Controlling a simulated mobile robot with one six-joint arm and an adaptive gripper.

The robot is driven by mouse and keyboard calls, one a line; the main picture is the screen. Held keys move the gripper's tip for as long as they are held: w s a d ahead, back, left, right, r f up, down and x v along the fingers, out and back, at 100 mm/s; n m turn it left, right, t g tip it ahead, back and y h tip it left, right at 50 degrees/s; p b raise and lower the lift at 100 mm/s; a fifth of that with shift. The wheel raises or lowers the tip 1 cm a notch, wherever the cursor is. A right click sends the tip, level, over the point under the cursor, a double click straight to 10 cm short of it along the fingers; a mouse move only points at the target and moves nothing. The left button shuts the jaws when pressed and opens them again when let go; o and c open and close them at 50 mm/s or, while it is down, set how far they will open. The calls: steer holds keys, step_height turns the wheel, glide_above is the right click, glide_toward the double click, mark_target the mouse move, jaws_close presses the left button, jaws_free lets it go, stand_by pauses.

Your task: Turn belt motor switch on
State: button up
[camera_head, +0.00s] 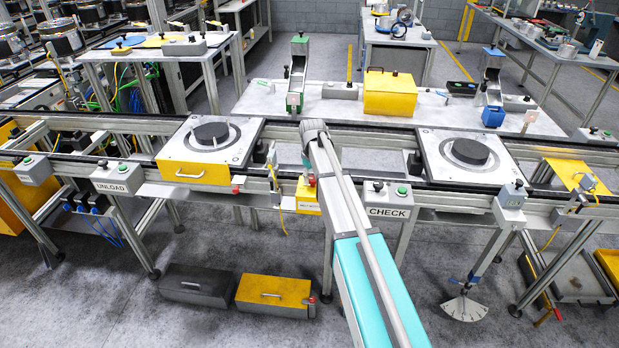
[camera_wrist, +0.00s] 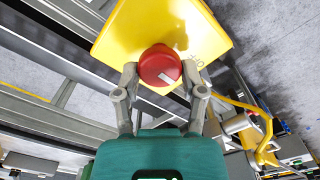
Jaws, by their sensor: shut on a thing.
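The belt motor switch is a round red knob (camera_wrist: 160,64) with a white mark, on the face of a yellow box (camera_wrist: 165,22). My gripper (camera_wrist: 164,85) is shut on the red knob, with one finger on each side of it. In the head view the yellow box (camera_head: 307,203) is mounted on the front rail of the conveyor, just left of my arm. The lettering on the box is only partly visible in the wrist view.
Pallets with dark discs sit on the conveyor, one at left (camera_head: 243,144) and one at right (camera_head: 432,162). The UNLOAD box (camera_head: 117,177) and CHECK box (camera_head: 388,198) hang on the front rail. A yellow cable clamp (camera_wrist: 262,140) is right of my gripper.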

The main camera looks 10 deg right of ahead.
steer(key=m, duration=0.4)
steer(key=shift+d+m, duration=0.1)
steer(key=shift+m, duration=0.3)
steer(key=m, duration=0.9)
steer(key=shift+m, duration=2)
steer(key=shift+w, duration=0.1)
